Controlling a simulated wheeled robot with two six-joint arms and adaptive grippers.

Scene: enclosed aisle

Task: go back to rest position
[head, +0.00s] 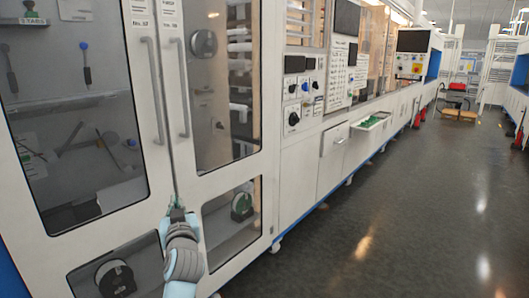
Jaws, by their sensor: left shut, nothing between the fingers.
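My left gripper (177,207) shows at the lower left of the head view, at the end of my grey and pale blue arm. It is shut with nothing between its fingers. It appears in front of the seam between the two white cabinet doors, below their long vertical handles (154,92) and (183,88). I cannot tell whether it touches the door. My right gripper is not in view.
White cabinets with glass panels line the left side. A control panel (303,90) with knobs is on them. An open drawer (371,121) with green contents juts into the aisle. Boxes (459,115) stand far back.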

